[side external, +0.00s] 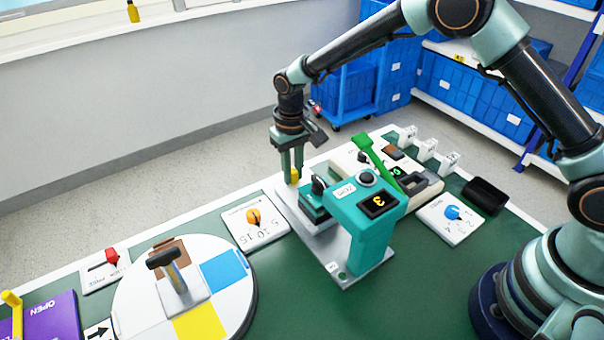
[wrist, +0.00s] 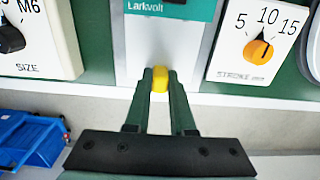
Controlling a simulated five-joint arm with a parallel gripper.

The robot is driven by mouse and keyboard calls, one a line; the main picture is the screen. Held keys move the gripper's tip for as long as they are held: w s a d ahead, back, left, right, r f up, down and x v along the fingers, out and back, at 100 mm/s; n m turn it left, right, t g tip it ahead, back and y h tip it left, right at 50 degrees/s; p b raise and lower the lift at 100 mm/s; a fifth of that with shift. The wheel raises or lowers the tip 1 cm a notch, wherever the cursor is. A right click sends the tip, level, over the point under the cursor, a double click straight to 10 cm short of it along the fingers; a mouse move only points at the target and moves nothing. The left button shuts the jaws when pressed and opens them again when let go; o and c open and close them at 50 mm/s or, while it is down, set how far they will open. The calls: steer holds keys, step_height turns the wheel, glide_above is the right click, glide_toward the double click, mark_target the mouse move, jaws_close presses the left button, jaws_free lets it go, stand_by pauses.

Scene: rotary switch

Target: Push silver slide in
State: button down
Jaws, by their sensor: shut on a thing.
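The teal press-like unit (side external: 365,205) stands on a silver plate (side external: 318,240) on the green table. A yellow knob (side external: 295,175) sits at the far end of the silver plate. In the wrist view the silver slide surface (wrist: 140,45) runs out from under the teal Larkvolt body (wrist: 185,8), with the yellow knob (wrist: 159,79) at its near edge. My gripper (side external: 292,172) points down at the knob. In the wrist view my gripper (wrist: 160,84) has its fingertips closed in around the knob. I cannot tell where slide and base plate divide.
The stroke dial card (side external: 255,222) lies left of the unit; its dial (wrist: 258,50) is right in the wrist view. A size selector (wrist: 35,40) is on the other side. A white turntable (side external: 235,310) stands front left. A green lever (side external: 372,155) rises behind the unit.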

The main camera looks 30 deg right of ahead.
steer(key=shift+s+r, duration=0.1)
steer(key=shift+s, duration=2.45)
steer(key=c, duration=0.8)
jaws_free()
steer(key=shift+o, duration=0.2)
step_height(320, 180, up, 12)
